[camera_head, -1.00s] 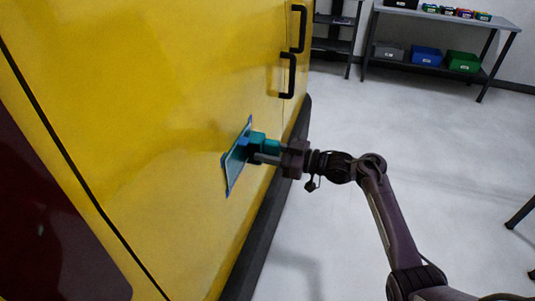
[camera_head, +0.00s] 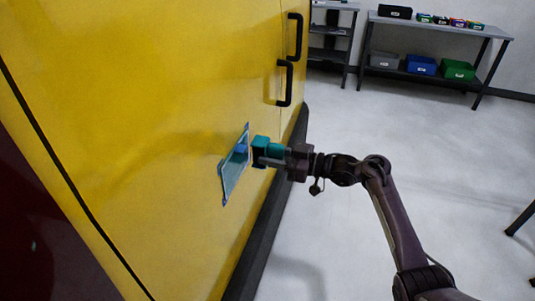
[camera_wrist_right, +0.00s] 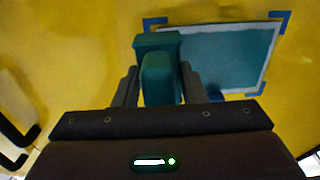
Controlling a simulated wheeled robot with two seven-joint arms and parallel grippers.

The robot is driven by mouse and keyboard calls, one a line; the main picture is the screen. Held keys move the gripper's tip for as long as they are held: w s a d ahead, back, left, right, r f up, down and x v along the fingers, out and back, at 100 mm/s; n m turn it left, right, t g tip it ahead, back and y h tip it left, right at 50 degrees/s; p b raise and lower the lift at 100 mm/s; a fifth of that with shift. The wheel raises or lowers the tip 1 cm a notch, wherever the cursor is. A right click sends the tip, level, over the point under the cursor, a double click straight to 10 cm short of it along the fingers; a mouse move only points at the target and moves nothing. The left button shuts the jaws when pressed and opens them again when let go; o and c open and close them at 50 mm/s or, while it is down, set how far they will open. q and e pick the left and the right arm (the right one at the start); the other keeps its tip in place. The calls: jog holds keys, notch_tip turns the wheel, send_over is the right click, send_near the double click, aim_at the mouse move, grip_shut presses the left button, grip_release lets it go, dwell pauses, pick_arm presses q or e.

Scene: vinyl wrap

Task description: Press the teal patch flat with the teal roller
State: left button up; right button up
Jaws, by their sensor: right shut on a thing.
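The teal patch (camera_head: 236,172) lies on the yellow panel (camera_head: 150,110), with blue marks at its corners and a pale edge. In the right wrist view the patch (camera_wrist_right: 228,58) is at the upper right. My right gripper (camera_head: 268,157) is shut on the teal roller (camera_head: 262,146), which also shows between the fingers in the right wrist view (camera_wrist_right: 160,75). The roller is at the patch's right edge in the head view. I cannot tell whether it touches the patch. My left gripper is not in view.
Two black handles (camera_head: 284,83) stick out from the yellow panel above and right of the patch. A dark strip (camera_head: 262,225) runs along the panel's foot. A grey shelf table (camera_head: 440,26) with bins stands at the back. The floor (camera_head: 400,140) is largely clear.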

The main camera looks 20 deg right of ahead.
aim_at(284, 158)
jog(key=shift+p+v, duration=0.55)
jog(key=shift+v, duration=2.35)
jog(key=s+a+f+m+t+h, duration=0.4)
jog(key=s+a+f+t+h, duration=0.1)
jog(key=s+a+f, duration=0.15)
jog(key=s+r+m+t+h, duration=0.1)
jog(key=s+r+m+h, duration=0.1)
jog(key=s, duration=0.3)
jog(key=s+d+r+m+h+p, duration=0.1)
jog(key=s+r+m+h, duration=0.1)
jog(key=s+h, duration=0.2)
jog(key=s+d+r+m+t+h, duration=0.1)
jog(key=s+r+m+h, duration=0.1)
jog(key=s, duration=0.4)
jog(key=shift+s+r+m+t+h, duration=0.35)
jog(key=shift+m+h, duration=0.15)
jog(key=shift+h, duration=0.4)
